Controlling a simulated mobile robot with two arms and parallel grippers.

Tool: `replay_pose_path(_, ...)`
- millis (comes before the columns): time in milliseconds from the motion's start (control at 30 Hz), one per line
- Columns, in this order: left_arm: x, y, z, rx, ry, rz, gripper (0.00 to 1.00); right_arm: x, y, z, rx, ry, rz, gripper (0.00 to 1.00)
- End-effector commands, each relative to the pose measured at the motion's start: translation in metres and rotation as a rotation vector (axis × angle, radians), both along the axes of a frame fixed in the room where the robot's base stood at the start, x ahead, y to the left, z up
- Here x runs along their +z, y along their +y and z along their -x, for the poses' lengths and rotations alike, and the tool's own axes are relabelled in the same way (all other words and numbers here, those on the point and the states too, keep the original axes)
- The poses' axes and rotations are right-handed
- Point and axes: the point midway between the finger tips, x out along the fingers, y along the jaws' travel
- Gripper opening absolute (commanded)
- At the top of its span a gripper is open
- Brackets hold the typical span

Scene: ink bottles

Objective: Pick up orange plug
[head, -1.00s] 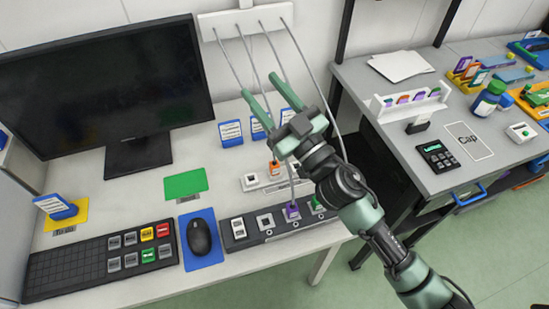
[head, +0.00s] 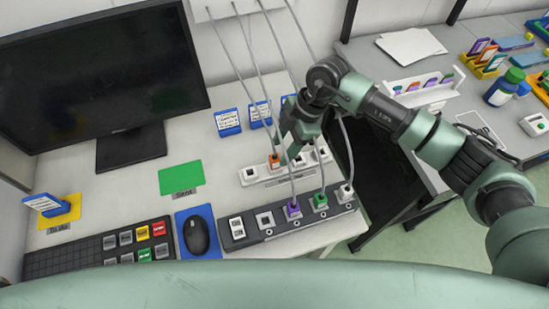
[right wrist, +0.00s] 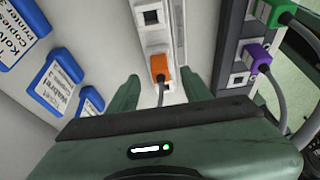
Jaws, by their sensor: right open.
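The orange plug (head: 274,160) sits in the white socket strip (head: 249,176) on the desk, with a grey cable running from it. In the right wrist view the orange plug (right wrist: 161,67) is upper middle, its cable passing between my fingers. My right gripper (head: 289,146) is low over the strip, just right of the plug in the head view. In the right wrist view my right gripper (right wrist: 160,90) is open and empty, its fingers on either side of the plug's line. I cannot tell whether they touch the plug. My left gripper is not in view.
A grey power strip with a purple plug (head: 293,210) and a green plug (head: 320,200) lies in front. Blue labelled stands (head: 229,122) are behind. Hanging cables (head: 247,55) cross beside my arm. A mouse (head: 196,235) and keyboard lie left.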

Motion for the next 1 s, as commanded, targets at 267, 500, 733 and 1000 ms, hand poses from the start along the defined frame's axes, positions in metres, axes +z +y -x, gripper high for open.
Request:
replay_pose_path(267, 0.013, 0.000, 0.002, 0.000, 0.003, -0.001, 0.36, -0.034, 0.019, 0.007, 0.001, 0.002, -0.001, 0.49)
replay_pose_path(500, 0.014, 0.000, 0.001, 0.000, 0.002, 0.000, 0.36, -0.042, 0.021, 0.008, 0.000, 0.001, -0.003, 0.49)
replay_pose_path(733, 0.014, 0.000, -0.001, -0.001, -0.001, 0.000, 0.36, -0.042, 0.022, 0.008, 0.000, 0.001, -0.003, 0.10)
replay_pose_path(1000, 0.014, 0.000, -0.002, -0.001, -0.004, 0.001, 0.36, -0.041, 0.021, 0.008, 0.001, 0.001, -0.004, 0.00)
